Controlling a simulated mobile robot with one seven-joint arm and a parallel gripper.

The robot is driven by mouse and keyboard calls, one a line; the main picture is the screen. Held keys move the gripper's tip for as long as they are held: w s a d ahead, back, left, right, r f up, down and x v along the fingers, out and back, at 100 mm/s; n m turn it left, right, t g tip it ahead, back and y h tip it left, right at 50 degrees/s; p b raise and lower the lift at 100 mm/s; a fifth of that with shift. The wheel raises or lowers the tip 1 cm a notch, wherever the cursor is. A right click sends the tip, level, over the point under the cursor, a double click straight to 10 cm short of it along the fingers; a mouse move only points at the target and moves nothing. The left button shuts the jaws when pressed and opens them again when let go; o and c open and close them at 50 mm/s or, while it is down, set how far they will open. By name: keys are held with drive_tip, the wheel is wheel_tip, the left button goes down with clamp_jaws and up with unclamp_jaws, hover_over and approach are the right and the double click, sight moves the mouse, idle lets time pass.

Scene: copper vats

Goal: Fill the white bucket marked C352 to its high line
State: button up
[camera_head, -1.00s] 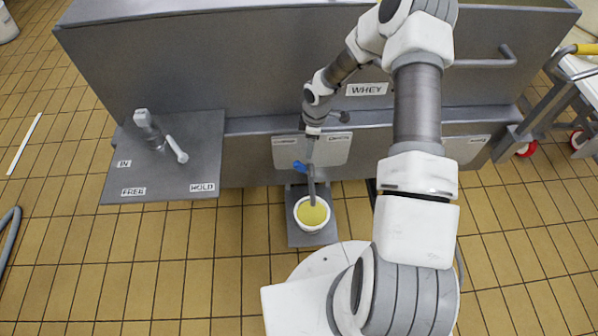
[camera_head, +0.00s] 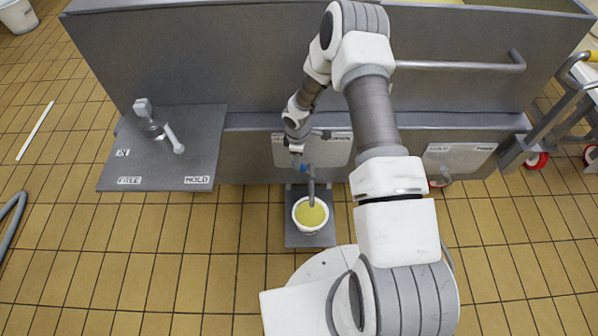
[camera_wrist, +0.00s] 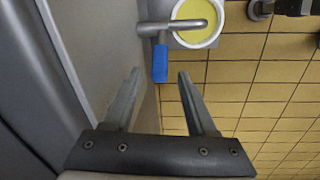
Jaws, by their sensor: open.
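A white bucket (camera_head: 310,229) stands under the spout at the vat's foot, with yellow liquid inside. The bucket also shows at the top of the wrist view (camera_wrist: 216,41). No C352 mark or high line is readable. A grey spout pipe (camera_head: 311,190) reaches over the bucket; I cannot make out a stream. The valve's blue handle (camera_wrist: 160,63) lies beside the pipe, and is partly hidden in the head view (camera_head: 304,167). My gripper (camera_wrist: 157,78) is open and empty, its fingertips just short of the blue handle and apart from it in the picture.
The grey vat (camera_head: 240,65) wall runs close along my gripper's side. The bucket stands on a grey plate (camera_head: 295,240). A wheeled frame stands at right.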

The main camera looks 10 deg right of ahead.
sight(303, 169)
wheel_tip(303, 169, down, 9)
drive_tip(key=w+b, duration=0.1)
drive_tip(key=b, duration=0.1)
drive_tip(key=shift+d, duration=0.15)
clamp_jaws()
drive_tip(key=shift+r, duration=0.1)
idle(1.2)
